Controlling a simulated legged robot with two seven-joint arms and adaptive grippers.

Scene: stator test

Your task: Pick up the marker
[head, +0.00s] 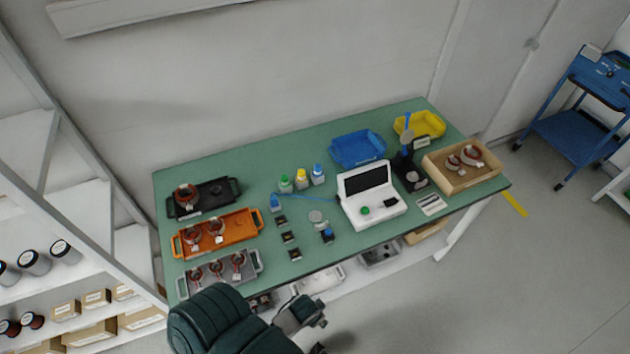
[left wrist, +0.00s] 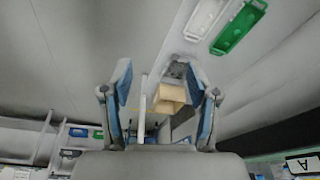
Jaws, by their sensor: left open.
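I cannot pick out a marker with certainty in either view. A small white item with a dark stripe (head: 431,204) lies on the green table (head: 330,280) near its front right; its kind is too small to tell. My left gripper shows in the left wrist view (left wrist: 164,100) with its two blue-padded fingers spread apart and nothing held between them. In the head view my left arm ends just off the table's front edge, at the bottom centre. My right gripper is not in view.
A black tray (head: 232,187), an orange tray (head: 256,219) and a grey tray (head: 256,259) hold parts at the table's left. A white device (head: 385,212), blue bin (head: 357,160), yellow bin (head: 437,129) and wooden box (head: 492,172) stand right. Shelves (head: 80,215) stand left.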

